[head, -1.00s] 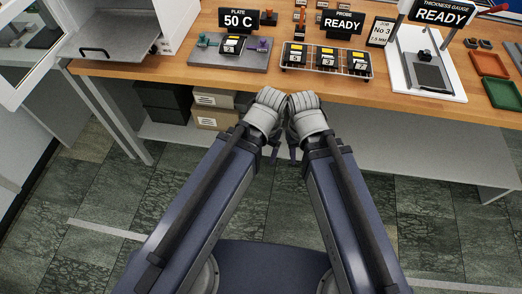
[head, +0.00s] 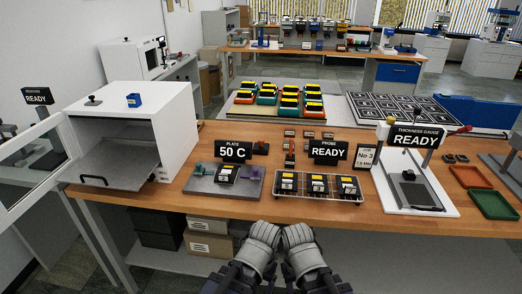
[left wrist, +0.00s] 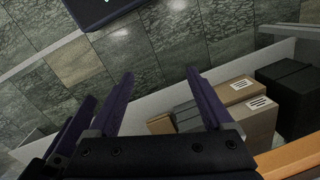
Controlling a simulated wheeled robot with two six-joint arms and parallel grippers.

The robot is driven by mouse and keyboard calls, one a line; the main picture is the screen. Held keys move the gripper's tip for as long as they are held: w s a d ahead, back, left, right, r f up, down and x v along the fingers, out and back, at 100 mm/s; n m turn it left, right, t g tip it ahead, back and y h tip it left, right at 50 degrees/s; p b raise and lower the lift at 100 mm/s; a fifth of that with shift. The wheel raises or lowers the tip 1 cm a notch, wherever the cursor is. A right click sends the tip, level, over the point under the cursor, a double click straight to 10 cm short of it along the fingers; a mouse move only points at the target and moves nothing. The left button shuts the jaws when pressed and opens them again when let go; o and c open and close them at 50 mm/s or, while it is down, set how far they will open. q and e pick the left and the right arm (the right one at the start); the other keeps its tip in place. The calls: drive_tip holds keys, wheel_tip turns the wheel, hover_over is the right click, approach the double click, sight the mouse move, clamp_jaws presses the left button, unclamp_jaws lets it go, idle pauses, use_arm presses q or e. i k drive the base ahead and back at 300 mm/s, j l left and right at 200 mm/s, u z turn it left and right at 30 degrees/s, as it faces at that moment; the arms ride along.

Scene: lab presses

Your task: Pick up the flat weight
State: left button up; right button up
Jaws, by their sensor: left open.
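I cannot tell for sure which object is the flat weight. A small dark piece with a round knob on a flat base (head: 93,100) stands on the white oven's top, at the left. Another dark knobbed piece (head: 408,176) is at the thickness gauge (head: 433,197), at the right. My left gripper shows in the left wrist view (left wrist: 158,78) with its purple fingers apart and nothing between them, above the floor. In the head view my two arms are folded close together in front of the bench. The right gripper's (head: 297,238) fingers are not clear there.
The white oven (head: 185,110) has its door open at the left. The bench (head: 240,212) also bears a hot plate (head: 205,187), a wire rack (head: 295,197) of sample blocks, a red tray (head: 470,176) and a green tray (head: 497,204). Boxes (head: 207,244) sit below.

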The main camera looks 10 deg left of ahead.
sight(261, 148)
drive_tip(key=z, duration=0.45)
drive_tip(key=j+z, duration=0.8)
drive_tip(key=z, duration=0.2)
drive_tip(key=k+j+z, duration=0.1)
drive_tip(key=j, duration=0.3)
drive_tip(key=k+j+z, duration=0.1)
drive_tip(key=j, duration=0.3)
drive_tip(key=k+j, duration=0.3)
drive_tip(key=i+j+z, duration=0.05)
drive_tip(key=j, duration=0.1)
